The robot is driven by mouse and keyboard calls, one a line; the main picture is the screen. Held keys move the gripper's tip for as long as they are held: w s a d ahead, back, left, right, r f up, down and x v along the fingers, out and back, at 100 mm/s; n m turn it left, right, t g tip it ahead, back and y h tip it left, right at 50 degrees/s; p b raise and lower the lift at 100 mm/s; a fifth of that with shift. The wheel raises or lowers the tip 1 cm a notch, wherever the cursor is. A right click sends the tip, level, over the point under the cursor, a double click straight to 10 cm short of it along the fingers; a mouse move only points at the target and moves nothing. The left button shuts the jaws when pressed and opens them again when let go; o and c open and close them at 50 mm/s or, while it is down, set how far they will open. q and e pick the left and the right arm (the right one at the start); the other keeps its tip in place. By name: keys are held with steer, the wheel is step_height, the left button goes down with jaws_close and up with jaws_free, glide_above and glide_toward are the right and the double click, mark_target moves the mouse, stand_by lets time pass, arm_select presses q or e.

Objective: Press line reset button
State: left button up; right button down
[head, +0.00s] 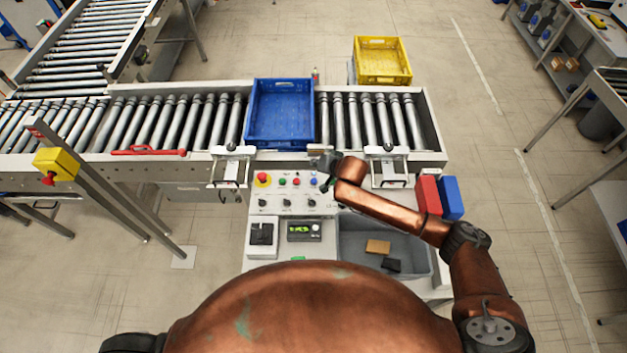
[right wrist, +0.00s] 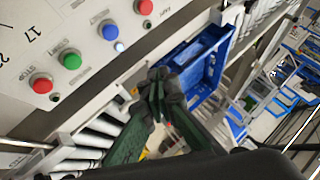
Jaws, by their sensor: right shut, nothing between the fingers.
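The control panel (head: 285,205) stands in front of the conveyor and carries a row of small coloured buttons. In the right wrist view the row shows a blue button (right wrist: 110,30), a green button (right wrist: 71,59), and red buttons at either end, one of them here (right wrist: 41,83). My right gripper (head: 326,181) is shut and empty by the right end of the row, close to the blue button (head: 313,182). Its dark green fingers (right wrist: 158,88) appear beside the row, not over a button. My left gripper is out of view.
A blue crate (head: 282,146) sits on the roller conveyor behind the panel. A grey tray (head: 350,266) with small blocks lies below my right forearm. Red and blue bins (head: 428,195) stand right.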

step_height(320, 180, down, 3)
steer(key=b, duration=0.2)
steer(key=shift+s+d+r+b, duration=0.1)
steer(key=shift+b, duration=0.25)
steer(key=b, duration=0.4)
glide_above(315, 181)
step_height(315, 181, down, 4)
steer(key=shift+s+f, duration=0.1)
steer(key=shift+f, duration=0.65)
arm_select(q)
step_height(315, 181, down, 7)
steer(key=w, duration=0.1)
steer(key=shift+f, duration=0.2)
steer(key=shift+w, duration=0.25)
arm_select(e)
steer(key=shift+f, duration=0.1)
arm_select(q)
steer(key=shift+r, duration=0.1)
arm_select(e)
steer(key=shift+f, duration=0.35)
